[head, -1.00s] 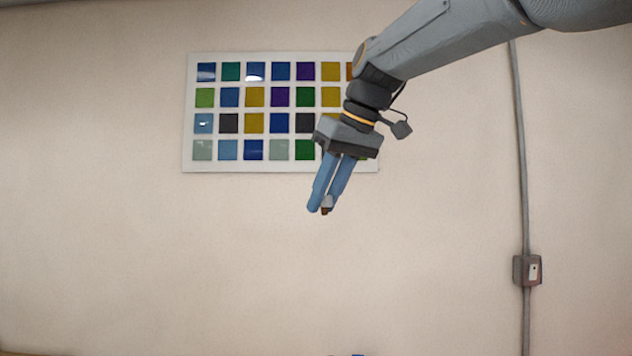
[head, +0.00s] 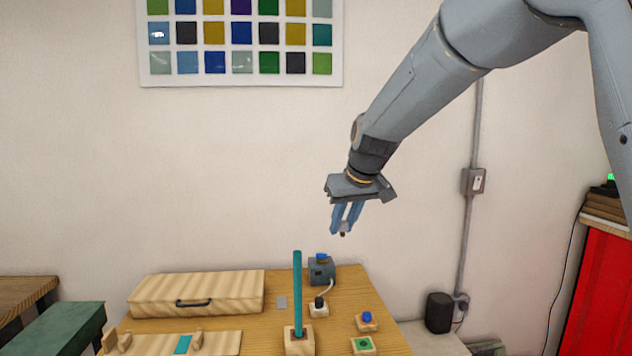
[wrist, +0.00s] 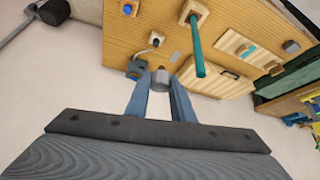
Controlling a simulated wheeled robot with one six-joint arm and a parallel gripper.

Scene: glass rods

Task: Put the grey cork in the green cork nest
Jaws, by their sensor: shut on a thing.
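My gripper (head: 344,230) is high above the table, with its two blue fingers shut on the small grey cork (head: 343,234). In the wrist view the cork (wrist: 160,77) sits between the fingertips (wrist: 161,80). The green cork nest (head: 363,346) is a small wooden block with a green mark on top and a dark spot in its middle. It is near the front right of the table, below my gripper in the head view. I see nothing standing in it.
A wooden block with a blue cork (head: 367,317) stands just behind the green nest. A tall teal rod (head: 298,295) stands upright in a block to the left. Behind are a block with a black knob (head: 319,302), a grey device (head: 321,270) and a wooden case (head: 197,293).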

